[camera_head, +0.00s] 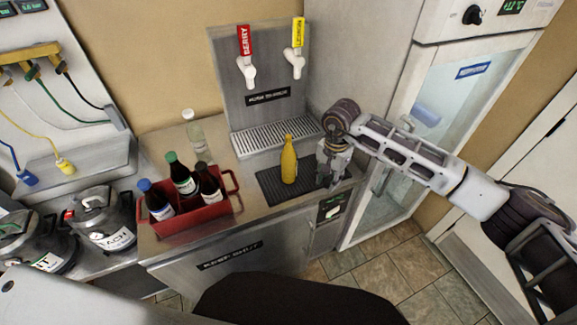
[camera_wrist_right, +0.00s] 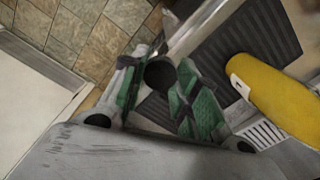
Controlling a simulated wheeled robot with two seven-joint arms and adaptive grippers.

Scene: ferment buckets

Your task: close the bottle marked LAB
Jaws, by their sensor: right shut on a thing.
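A yellow bottle (camera_head: 289,165) stands upright on the black ribbed mat (camera_head: 268,187) on the counter. In the right wrist view the yellow bottle (camera_wrist_right: 275,95) has a pale label edge, but I cannot read LAB on it. My right gripper (camera_head: 329,182) is just right of the bottle, pointing down and apart from it. In the right wrist view my right gripper (camera_wrist_right: 158,88) has its green-padded fingers shut on a small round dark thing (camera_wrist_right: 159,72), which looks like a cap. My left gripper is not in view.
A red carrier (camera_head: 195,222) holds bottles with blue, green and black tops. A clear bottle (camera_head: 196,135) stands behind it. The tap panel with BERRY (camera_head: 245,42) and LEMON (camera_head: 298,32) handles rises behind the drip grate (camera_head: 275,137). A fridge (camera_head: 440,110) stands at right.

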